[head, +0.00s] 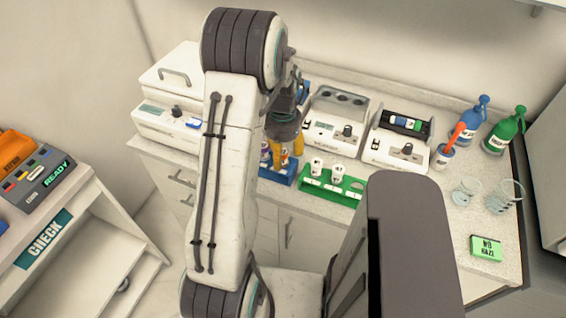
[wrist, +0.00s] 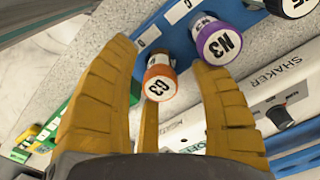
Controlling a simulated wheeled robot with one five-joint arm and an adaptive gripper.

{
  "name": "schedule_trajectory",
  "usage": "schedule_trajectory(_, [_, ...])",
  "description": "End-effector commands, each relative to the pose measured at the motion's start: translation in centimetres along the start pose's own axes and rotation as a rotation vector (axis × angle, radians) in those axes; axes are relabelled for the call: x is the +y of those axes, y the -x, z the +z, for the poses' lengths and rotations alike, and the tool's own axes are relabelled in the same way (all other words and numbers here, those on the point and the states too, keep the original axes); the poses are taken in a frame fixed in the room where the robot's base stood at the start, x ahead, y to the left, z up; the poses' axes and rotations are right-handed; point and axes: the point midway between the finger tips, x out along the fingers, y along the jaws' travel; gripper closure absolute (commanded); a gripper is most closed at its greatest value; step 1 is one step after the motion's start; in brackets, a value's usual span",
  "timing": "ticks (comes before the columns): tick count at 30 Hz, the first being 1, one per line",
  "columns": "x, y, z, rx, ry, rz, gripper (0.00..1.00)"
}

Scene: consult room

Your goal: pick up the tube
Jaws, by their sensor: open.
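My gripper (wrist: 165,62) is open, its yellow fingers spread. In the wrist view an orange-capped tube (wrist: 159,86), its label seeming to read C3, shows between the fingers, and I see no finger closed on it. A purple-capped tube (wrist: 218,42) marked N3 stands beside it, close to the right finger. A black-capped tube (wrist: 292,6) is cut off at the top right. These tubes are in a blue rack (wrist: 182,50). In the head view my gripper (head: 284,148) points down over the blue rack (head: 272,176), and my arm and fingers hide much of its tubes.
A green rack (head: 345,195) with white-capped tubes stands right of the blue rack. Behind are the shaker (head: 322,128) and another white device (head: 395,150). Spray bottles (head: 503,130), glass beakers (head: 503,192) and a green box (head: 486,248) stand at the right. Bare counter lies around the beakers.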

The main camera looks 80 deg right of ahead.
Motion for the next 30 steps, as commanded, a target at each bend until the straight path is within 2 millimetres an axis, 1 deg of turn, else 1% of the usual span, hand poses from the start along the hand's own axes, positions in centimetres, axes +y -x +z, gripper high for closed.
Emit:
schedule_trajectory(3, [0.00,0.02,0.00,0.000,0.000,0.000,0.41])
schedule_trajectory(21, [-0.01,0.05,-0.02,0.000,0.000,0.000,0.94])
schedule_trajectory(30, [0.01,0.03,0.00,0.000,0.000,0.000,0.94])
